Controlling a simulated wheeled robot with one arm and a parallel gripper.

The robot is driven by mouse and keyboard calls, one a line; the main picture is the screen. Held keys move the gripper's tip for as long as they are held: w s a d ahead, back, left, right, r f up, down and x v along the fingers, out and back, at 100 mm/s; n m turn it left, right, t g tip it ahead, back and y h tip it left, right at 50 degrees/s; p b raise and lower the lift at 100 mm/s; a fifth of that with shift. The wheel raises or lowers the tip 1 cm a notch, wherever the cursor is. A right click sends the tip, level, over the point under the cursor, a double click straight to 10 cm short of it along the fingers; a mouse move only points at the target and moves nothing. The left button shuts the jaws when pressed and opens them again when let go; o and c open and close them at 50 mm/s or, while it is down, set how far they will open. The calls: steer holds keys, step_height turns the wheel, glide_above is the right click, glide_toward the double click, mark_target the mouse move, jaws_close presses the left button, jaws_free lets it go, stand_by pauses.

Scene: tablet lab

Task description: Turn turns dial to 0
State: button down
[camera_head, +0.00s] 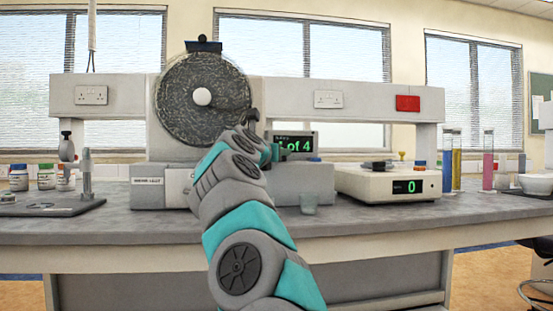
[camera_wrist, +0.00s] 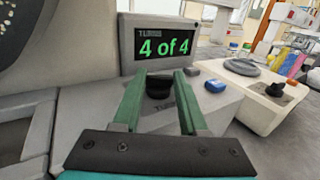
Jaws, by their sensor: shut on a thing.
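The turns dial (camera_wrist: 158,90) is a small black knob on the sloped grey panel, below a display (camera_wrist: 163,47) that reads "4 of 4" in green. In the wrist view my gripper (camera_wrist: 158,78) has its two green fingers on either side of the dial, shut on it. A label under the dial is partly covered. In the head view my arm reaches up to the machine, and my gripper (camera_head: 266,152) is at the panel. The arm hides the dial there and part of the display (camera_head: 300,144).
The machine's round drum (camera_head: 180,105) stands behind my arm. A blue button (camera_wrist: 215,86) is right of the dial. Bottles (camera_head: 45,177) and cylinders (camera_head: 488,165) stand farther out.

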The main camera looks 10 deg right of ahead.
steer(key=shift+s+d+r+n+t+y, duration=0.15)
steer(key=shift+n+t+y, duration=0.15)
steer(key=shift+n+y, duration=0.25)
steer(key=shift+w+d+f+n+t+y, duration=0.15)
steer(key=shift+n+t+y, duration=0.2)
steer(key=shift+y, duration=0.4)
steer(key=shift+s+r+n+t+y, duration=0.15)
steer(key=shift+n+t+y, duration=0.1)
steer(key=shift+n+y, duration=0.35)
steer(key=shift+y, duration=0.3)
steer(key=shift+c, duration=2.2)
jaws_free()
steer(key=shift+s+a+f, duration=0.2)
steer(key=shift+s+a, duration=0.05)
steer(key=shift+s, duration=0.3)
steer(key=b+v, duration=0.1)
steer(key=v, duration=0.5)
steer(key=shift+s, duration=0.35)
